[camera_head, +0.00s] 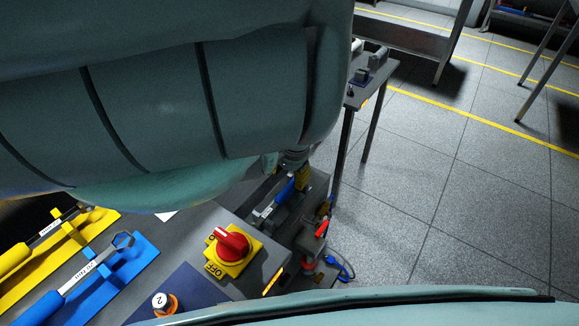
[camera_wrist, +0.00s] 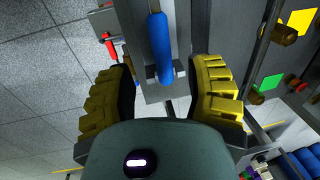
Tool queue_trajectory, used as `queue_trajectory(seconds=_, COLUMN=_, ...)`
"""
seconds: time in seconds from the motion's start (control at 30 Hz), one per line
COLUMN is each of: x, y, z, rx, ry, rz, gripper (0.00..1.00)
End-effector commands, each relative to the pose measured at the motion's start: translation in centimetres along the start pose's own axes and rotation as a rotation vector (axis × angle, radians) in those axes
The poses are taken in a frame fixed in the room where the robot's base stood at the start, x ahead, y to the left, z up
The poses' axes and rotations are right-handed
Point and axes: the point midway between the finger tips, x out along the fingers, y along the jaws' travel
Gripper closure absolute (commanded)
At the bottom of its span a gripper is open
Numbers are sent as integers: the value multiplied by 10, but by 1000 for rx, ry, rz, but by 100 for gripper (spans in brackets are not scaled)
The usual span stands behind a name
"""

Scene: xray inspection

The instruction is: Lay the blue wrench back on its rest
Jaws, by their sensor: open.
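The blue wrench (camera_head: 93,269) lies in the blue rest (camera_head: 137,258) at the lower left of the head view, its open grey ring end toward the upper right. The blue wrench is apart from my gripper. In the wrist view my gripper (camera_wrist: 162,70) is open, its yellow ribbed fingers spread either side of a blue handle (camera_wrist: 158,35) on a grey fixture, with gaps on both sides. In the head view that blue handle (camera_head: 285,192) shows beyond the red switch. My arm hides most of my gripper there.
A yellow wrench (camera_head: 46,232) on a yellow rest (camera_head: 95,222) lies at far left. A red rotary switch (camera_head: 231,244) on a yellow plate and a round button marked 2 (camera_head: 161,301) stand nearby. A side table (camera_head: 369,92) stands behind; the floor at right is open.

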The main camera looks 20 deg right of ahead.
Motion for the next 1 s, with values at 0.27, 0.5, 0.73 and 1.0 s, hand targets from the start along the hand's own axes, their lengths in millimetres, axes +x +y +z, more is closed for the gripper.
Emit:
queue_trajectory(seconds=0.27, x=-15, y=-2, z=2, rx=0, ry=-1, rz=-4, gripper=48)
queue_trajectory(seconds=0.5, x=-29, y=-1, z=1, rx=1, ry=0, rz=-3, gripper=48)
queue_trajectory(seconds=0.73, x=-33, y=0, z=3, rx=0, ry=-3, rz=-1, gripper=48)
queue_trajectory(seconds=1.0, x=-33, y=0, z=3, rx=1, ry=-4, rz=-1, gripper=48)
